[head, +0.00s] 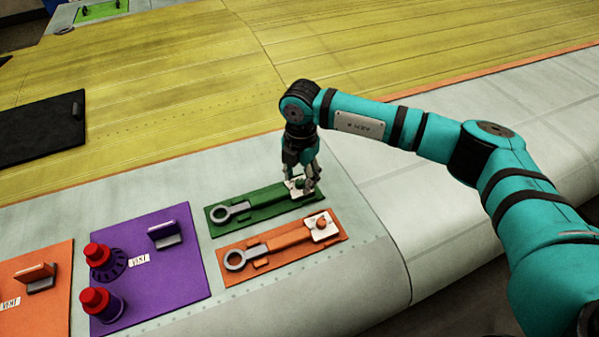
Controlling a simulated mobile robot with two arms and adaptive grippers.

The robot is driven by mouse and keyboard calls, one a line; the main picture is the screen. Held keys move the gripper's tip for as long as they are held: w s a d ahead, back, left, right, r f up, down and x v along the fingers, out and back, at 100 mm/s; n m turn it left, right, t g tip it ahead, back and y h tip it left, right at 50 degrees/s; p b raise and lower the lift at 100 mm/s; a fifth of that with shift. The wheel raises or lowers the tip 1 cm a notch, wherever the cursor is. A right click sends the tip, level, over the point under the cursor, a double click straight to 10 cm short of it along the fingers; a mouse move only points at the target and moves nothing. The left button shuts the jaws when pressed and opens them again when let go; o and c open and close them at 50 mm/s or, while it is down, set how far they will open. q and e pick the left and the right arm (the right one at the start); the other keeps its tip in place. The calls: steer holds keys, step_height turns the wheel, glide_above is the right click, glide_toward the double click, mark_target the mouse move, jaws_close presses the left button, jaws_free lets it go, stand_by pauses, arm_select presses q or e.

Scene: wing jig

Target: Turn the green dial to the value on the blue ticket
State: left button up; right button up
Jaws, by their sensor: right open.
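A green panel (265,206) lies on the grey wing edge. At its right end is a white plate with a small green knob (297,184), which looks like the green dial. My right gripper (304,181) points down over this plate with its fingers open. The fingers partly hide the knob, and I cannot tell whether they touch it. The dial's value is too small to read. I see no blue ticket. My left gripper is not in view.
An orange panel (278,260) with a similar white plate and orange knob lies just in front. A purple panel (192,279) with red-topped knobs (97,300) and another orange panel (52,310) are at left. A black panel (40,130) lies on the yellow surface.

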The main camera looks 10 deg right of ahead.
steer(key=shift+f, duration=0.4)
jaws_close()
steer(key=shift+f+n+b, duration=0.1)
steer(key=shift+n+b, duration=0.3)
steer(key=shift+b, duration=0.3)
steer(key=n+b, duration=1.1)
steer(key=b, duration=0.3)
steer(key=shift+f, duration=0.1)
steer(key=n+b, duration=0.2)
steer(key=shift+n, duration=0.4)
steer(key=n+b, duration=0.1)
steer(key=n, duration=0.1)
steer(key=shift+n+b, duration=0.3)
steer(key=shift+b, duration=0.05)
steer(key=n+b, duration=0.1)
steer(key=n, duration=0.2)
steer(key=shift+w, duration=0.1)
arm_select(q)
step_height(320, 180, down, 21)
steer(key=b, duration=0.1)
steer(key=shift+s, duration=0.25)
arm_select(e)
steer(key=shift+r+n, duration=0.25)
steer(key=shift+n, duration=1.55)
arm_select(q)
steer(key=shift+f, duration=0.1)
